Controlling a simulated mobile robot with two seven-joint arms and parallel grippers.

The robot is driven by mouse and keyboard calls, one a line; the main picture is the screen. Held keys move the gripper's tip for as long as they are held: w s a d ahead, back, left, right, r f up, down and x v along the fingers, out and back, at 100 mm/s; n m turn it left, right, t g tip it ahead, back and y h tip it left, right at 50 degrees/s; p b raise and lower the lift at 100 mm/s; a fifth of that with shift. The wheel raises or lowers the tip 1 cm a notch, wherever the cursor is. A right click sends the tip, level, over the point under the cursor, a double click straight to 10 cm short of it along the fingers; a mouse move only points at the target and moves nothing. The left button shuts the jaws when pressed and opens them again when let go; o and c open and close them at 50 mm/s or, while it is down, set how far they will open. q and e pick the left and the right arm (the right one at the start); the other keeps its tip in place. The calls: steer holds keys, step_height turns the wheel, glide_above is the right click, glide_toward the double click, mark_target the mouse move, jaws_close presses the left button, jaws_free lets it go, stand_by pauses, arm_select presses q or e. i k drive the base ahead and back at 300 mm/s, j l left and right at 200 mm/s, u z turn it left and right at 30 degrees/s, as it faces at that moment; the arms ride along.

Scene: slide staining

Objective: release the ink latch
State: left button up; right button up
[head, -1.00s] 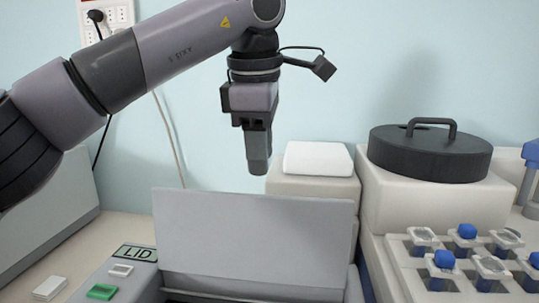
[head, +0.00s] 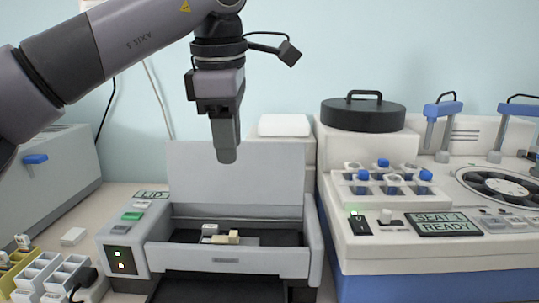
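A grey machine, seemingly a printer (head: 285,264), stands at the lower middle with its lid (head: 248,180) raised. In its dark bay lie a small cream-yellow piece (head: 226,238), which may be the ink latch, and a small white block (head: 209,229). No label marks the latch. My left gripper (head: 226,155) points down in front of the raised lid, well above the bay and touching nothing. Its fingers look closed together and hold nothing. My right gripper is out of view.
A LID sign (head: 151,194) and green button (head: 132,216) are on the machine's left side. To its right stands a white unit with a SEAT-1 READY display (head: 449,224), blue-capped vials and a black round lid (head: 363,114). White racks (head: 45,272) stand at the lower left.

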mark_target(234, 238)
steer(key=k, duration=0.85)
